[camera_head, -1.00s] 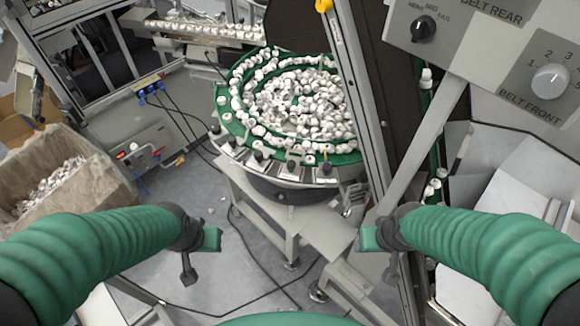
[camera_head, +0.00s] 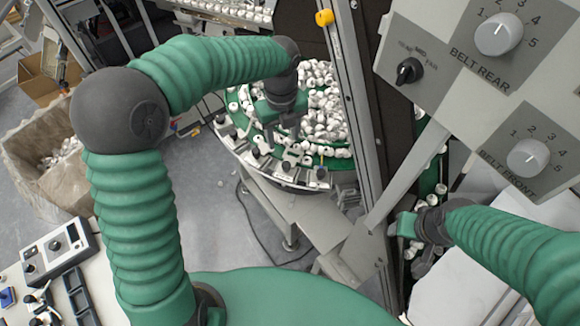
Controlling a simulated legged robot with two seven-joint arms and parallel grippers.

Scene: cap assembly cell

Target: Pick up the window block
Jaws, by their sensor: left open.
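I cannot make out a window block in the head view. My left gripper (camera_head: 280,122) hangs over the near edge of the round green bowl feeder (camera_head: 240,143). It is open, with nothing seen between its fingers, and it hides part of the bowl and the white caps behind it. My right gripper (camera_head: 408,226) is at the right, beside the metal post, and its jaw opening cannot be made out.
White caps (camera_head: 322,117) fill the bowl. A grey control panel (camera_head: 440,40) with knobs stands at upper right, by a tall metal post (camera_head: 352,90). A lined carton (camera_head: 60,185) is at left. A bench with a control box (camera_head: 58,250) is at lower left.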

